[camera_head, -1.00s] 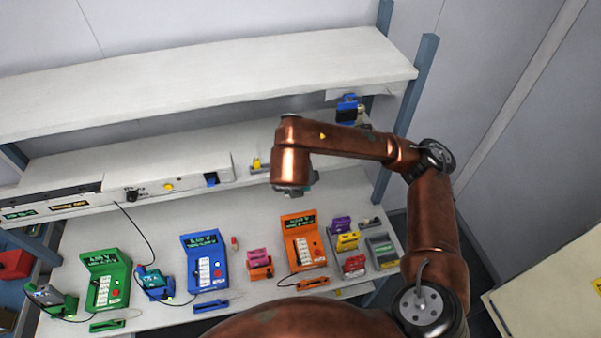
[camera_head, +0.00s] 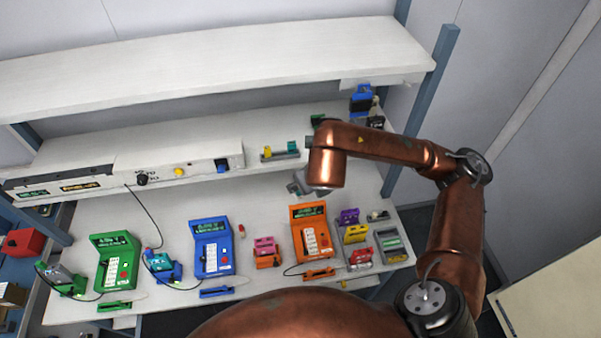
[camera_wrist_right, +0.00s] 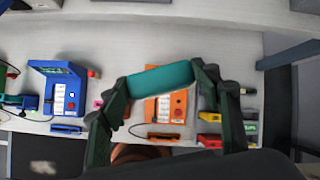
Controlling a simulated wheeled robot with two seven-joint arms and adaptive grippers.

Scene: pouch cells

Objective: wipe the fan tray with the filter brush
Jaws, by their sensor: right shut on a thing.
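A teal block (camera_wrist_right: 160,78), apparently the filter brush, is held between the two dark fingers of my right gripper (camera_wrist_right: 157,84) in the right wrist view. No bristles can be made out. In the head view, my right gripper (camera_head: 303,185) hangs above the back of the bench, behind the orange charger, partly hidden by my arm. I cannot tell for certain which thing is the fan tray; a long white unit (camera_head: 150,163) with knobs and a blue switch stands along the back of the bench. My left gripper is not in view.
Green (camera_head: 116,262), blue (camera_head: 211,247) and orange (camera_head: 311,236) chargers stand on the white bench. Several coloured cells and a grey tray (camera_head: 391,243) are at right. A small holder (camera_head: 280,154) sits on the back ledge. A white shelf (camera_head: 220,65) overhangs it.

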